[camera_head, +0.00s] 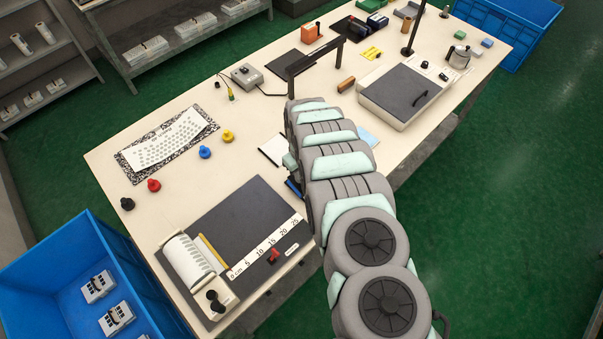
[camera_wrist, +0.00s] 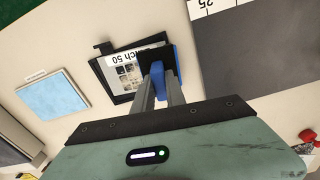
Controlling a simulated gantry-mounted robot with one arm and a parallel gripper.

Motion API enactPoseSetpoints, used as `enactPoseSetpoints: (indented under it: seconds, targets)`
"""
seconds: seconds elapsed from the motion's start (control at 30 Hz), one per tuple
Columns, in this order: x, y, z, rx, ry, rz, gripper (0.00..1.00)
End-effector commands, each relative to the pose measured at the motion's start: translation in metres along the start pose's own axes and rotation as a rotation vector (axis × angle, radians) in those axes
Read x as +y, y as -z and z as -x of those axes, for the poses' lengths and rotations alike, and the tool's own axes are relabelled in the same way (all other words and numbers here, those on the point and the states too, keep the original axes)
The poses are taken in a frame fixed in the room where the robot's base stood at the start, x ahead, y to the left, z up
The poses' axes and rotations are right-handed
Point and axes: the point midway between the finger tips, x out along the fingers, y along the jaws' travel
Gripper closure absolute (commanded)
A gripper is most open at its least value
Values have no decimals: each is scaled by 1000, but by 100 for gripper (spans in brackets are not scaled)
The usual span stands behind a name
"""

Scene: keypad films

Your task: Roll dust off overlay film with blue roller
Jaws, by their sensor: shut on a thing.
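My gripper (camera_wrist: 158,96) is shut on the blue roller (camera_wrist: 157,76). The roller's blue handle is between the fingers, with a dark part and a blue edge beyond it. In the head view a bit of blue (camera_head: 293,187) shows beside my arm, which hides the gripper. Below the roller in the wrist view is a dark-framed card (camera_wrist: 122,76) with printed text and small dark pictures. I cannot tell whether they touch. A white key-patterned sheet (camera_head: 170,142), perhaps the overlay film, lies on a speckled mat (camera_head: 128,165) at the left of the table. Dust is too small to tell.
A light blue pad (camera_wrist: 52,94) lies left of the card in the wrist view. A dark cutting mat (camera_head: 240,222) with a ruler (camera_head: 268,247) is at the table's near end. Red, blue and yellow knobs (camera_head: 205,152) stand near the sheet. Bare table lies between.

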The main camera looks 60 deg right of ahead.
Motion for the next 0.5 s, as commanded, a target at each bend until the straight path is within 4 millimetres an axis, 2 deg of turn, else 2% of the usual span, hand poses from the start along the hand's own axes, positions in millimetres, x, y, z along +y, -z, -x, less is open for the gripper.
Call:
enactPoseSetpoints:
  seconds: [0.5]
  targets:
    - [0,0,-8,1,-1,0,100]
